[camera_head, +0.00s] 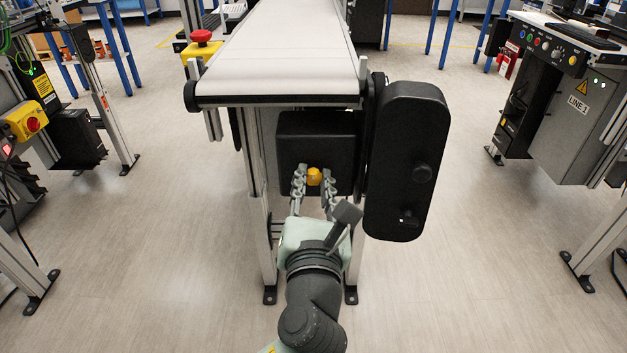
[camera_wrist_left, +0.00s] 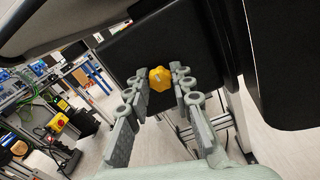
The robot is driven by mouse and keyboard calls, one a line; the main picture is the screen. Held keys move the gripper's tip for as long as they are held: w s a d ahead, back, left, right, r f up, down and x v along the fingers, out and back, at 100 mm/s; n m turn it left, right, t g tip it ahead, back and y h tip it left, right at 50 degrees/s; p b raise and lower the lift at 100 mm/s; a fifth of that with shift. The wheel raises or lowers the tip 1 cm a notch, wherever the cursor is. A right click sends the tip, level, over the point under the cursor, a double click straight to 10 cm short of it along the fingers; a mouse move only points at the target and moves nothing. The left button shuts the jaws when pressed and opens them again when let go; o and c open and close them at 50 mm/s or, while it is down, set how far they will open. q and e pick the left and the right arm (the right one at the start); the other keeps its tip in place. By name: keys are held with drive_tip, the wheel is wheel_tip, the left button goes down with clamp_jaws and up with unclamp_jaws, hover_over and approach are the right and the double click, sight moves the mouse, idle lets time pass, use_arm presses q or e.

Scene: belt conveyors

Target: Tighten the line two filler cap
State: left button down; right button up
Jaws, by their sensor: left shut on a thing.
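The yellow filler cap (camera_head: 314,176) is a small lobed knob on the front face of a black box (camera_head: 316,132) under the end of the middle conveyor. My left gripper (camera_head: 314,182) reaches up to it from below, with one finger on each side, and is shut on the cap. In the left wrist view the cap (camera_wrist_left: 160,78) sits between the tips of the two grey fingers (camera_wrist_left: 159,82). The thread behind the cap is hidden, so I cannot tell how tight it is. My right gripper is not in view.
The white conveyor belt (camera_head: 285,55) runs away above the box. A black drive guard (camera_head: 408,165) hangs close on the right of my gripper. A red emergency button (camera_head: 201,36) is at the left. A cabinet marked LINE 1 (camera_head: 577,112) stands far right. Open floor lies on both sides.

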use_arm(q)
drive_tip(key=c, duration=1.3)
unclamp_jaws()
drive_tip(key=s, duration=1.2)
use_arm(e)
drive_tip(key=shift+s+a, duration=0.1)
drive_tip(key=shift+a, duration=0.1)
use_arm(q)
drive_tip(key=shift+d, duration=0.1)
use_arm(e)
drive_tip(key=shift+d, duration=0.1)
